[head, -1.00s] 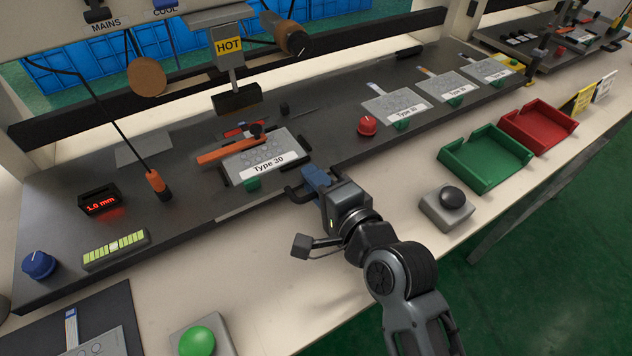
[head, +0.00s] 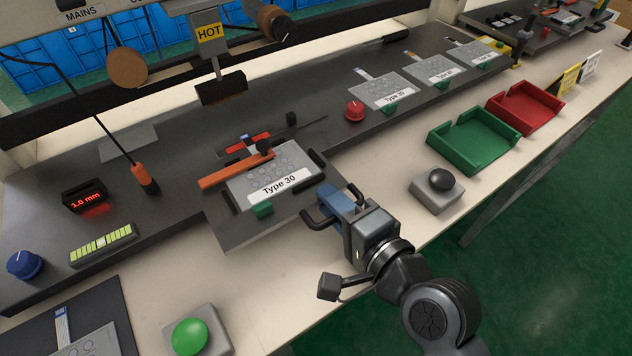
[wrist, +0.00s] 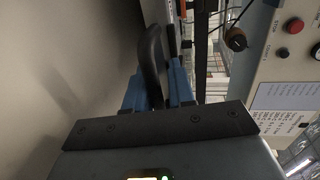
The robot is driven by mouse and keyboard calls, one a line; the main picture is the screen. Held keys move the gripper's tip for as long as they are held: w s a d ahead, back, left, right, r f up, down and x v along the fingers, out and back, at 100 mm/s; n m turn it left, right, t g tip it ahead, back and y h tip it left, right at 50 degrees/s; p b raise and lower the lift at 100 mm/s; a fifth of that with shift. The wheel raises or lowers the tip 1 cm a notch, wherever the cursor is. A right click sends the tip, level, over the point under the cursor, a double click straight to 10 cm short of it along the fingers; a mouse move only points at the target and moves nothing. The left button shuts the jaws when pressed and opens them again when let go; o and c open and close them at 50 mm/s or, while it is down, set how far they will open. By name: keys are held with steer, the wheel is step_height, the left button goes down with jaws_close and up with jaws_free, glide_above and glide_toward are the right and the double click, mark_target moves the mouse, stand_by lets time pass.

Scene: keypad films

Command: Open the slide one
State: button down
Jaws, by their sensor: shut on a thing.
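The slide (head: 225,232) is a dark plate drawn out past the front edge of the dark bench fixture. On it lies a grey keypad film (head: 290,160) with a "Type 30" label, a green tab and an orange bar across its left side. A black handle (head: 315,218) stands at the slide's front right corner. My gripper (head: 328,205), with blue fingers, is shut on this handle. In the wrist view the black curved handle (wrist: 150,60) passes between the blue fingers. The grip point itself is partly hidden by the fingers.
A green tray (head: 475,140) and a red tray (head: 525,108) stand to the right. A grey box with a black button (head: 441,180) sits right of my gripper. A green button (head: 189,336) is at front left. A HOT-labelled press head (head: 220,88) hangs behind the slide.

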steer(key=shift+s+d+f, duration=0.4)
steer(key=shift+s+f, duration=0.1)
steer(key=shift+s, duration=0.15)
steer(key=c, duration=1.2)
jaws_free()
steer(key=shift+w, duration=0.1)
steer(key=shift+o, duration=0.2)
steer(key=shift+r, duration=0.15)
steer(key=shift+r, duration=0.15)
steer(key=shift+b+v, duration=0.55)
steer(key=shift+v, duration=3.3)
